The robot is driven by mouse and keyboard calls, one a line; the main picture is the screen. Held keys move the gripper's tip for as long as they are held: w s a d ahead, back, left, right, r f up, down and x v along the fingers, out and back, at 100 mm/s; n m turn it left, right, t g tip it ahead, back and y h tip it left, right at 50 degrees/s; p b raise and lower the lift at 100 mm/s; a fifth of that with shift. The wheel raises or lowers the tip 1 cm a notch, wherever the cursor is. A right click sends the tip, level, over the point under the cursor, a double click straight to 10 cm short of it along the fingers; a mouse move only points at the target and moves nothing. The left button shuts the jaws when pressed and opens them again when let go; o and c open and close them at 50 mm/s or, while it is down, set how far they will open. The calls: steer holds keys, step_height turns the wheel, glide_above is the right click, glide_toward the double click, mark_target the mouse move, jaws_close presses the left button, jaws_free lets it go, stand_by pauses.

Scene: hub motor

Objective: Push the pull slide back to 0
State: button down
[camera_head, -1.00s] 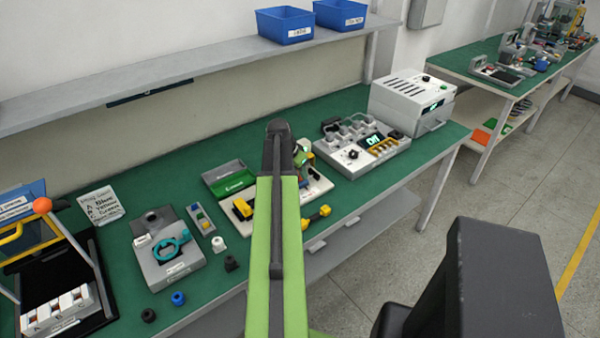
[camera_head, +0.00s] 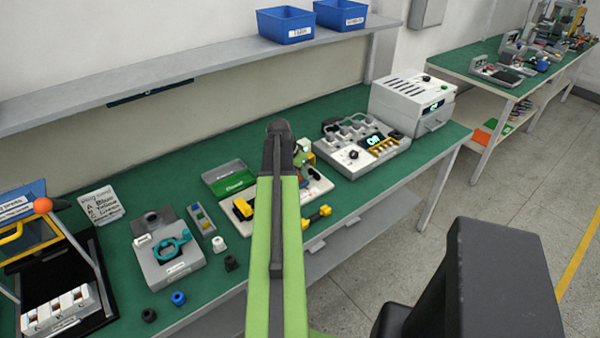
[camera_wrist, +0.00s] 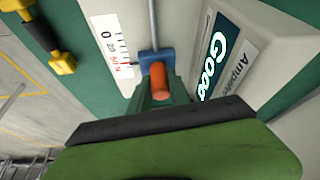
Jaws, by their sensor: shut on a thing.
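In the wrist view, the pull slide is a blue block (camera_wrist: 157,59) on a thin metal rod, with an orange knob (camera_wrist: 159,78) on it. My gripper (camera_wrist: 158,88) has its green fingers either side of the orange knob and is shut on it. A white scale (camera_wrist: 117,45) with a "0" and red and black marks lies just left of the blue block. The block sits beside the lower end of the scale; the "0" is farther up. A lit display (camera_wrist: 213,60) reading "Good" is to the right. In the head view my arm hides the slide and most of my gripper.
In the head view, a yellow-and-black handle (camera_head: 317,215) lies at the bench's front edge. A grey tester (camera_head: 362,147) stands right of my arm, and a grey fixture with a teal clamp (camera_head: 172,246) stands left. The green bench (camera_head: 165,180) is bare toward the back.

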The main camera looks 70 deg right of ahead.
steer(key=w+a, duration=0.2)
steer(key=a, duration=0.1)
steer(key=w+a, duration=0.1)
steer(key=shift+a, duration=0.3)
steer(key=c, duration=1.2)
jaws_free()
steer(key=shift+w, duration=0.15)
steer(key=shift+r, duration=0.15)
steer(key=shift+a+r+p, duration=0.1)
steer(key=shift+r+p, duration=0.2)
steer(key=shift+p, duration=0.15)
steer(key=p+v, duration=1.5)
steer(key=v, duration=0.1)
steer(key=shift+a+r, duration=0.2)
steer(key=shift+a, duration=0.05)
